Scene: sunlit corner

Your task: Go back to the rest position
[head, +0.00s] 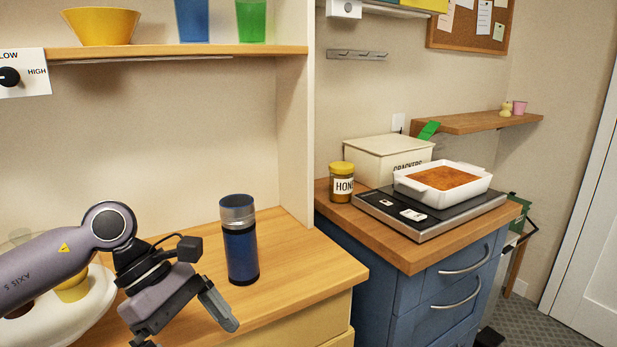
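My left gripper (186,325) hangs over the front of the wooden counter (300,264) at the lower left. One finger shows clearly, pointing down and to the right; the lower part is cut off by the picture's bottom edge, so its opening is unclear. No held object shows. A dark blue flask (240,250) with a silver top stands upright on the counter, just right of and behind my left gripper, apart from it. My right gripper is not in view.
A shelf (180,51) holds a yellow bowl and cups above. At right, a blue cabinet bears a honey jar (341,183), a crackers box (385,160) and a baking dish (413,190) on a black hob.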

